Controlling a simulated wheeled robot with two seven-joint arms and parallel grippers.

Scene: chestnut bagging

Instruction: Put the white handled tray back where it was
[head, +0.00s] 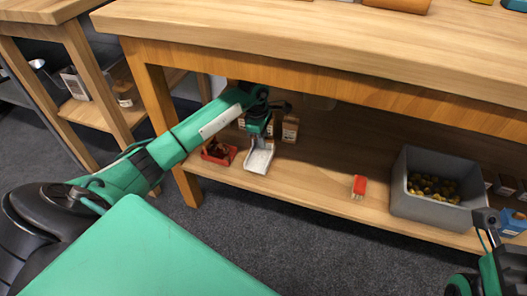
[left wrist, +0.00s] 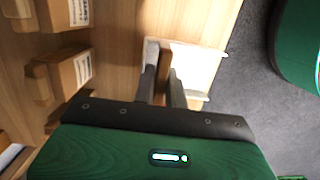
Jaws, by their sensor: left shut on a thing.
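The white handled tray (head: 258,160) is at the lower shelf's front edge, left of the middle in the head view. It also shows, bright white, beyond the fingers in the left wrist view (left wrist: 200,62). My left gripper (head: 260,138) reaches in under the table top and is shut on the tray's handle, mostly hidden between the fingers (left wrist: 162,88). I cannot tell whether the tray's base touches the shelf. My right gripper (head: 487,222) is at the right edge of the head view, apart from the tray; its jaw opening is unclear.
A red tray with dark contents (head: 219,152) is just left of the white tray. Small brown boxes (head: 290,128) stand behind it. A red-and-white item (head: 358,186) and a grey bin of chestnuts (head: 408,200) are to the right. The shelf (head: 315,180) is bare between.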

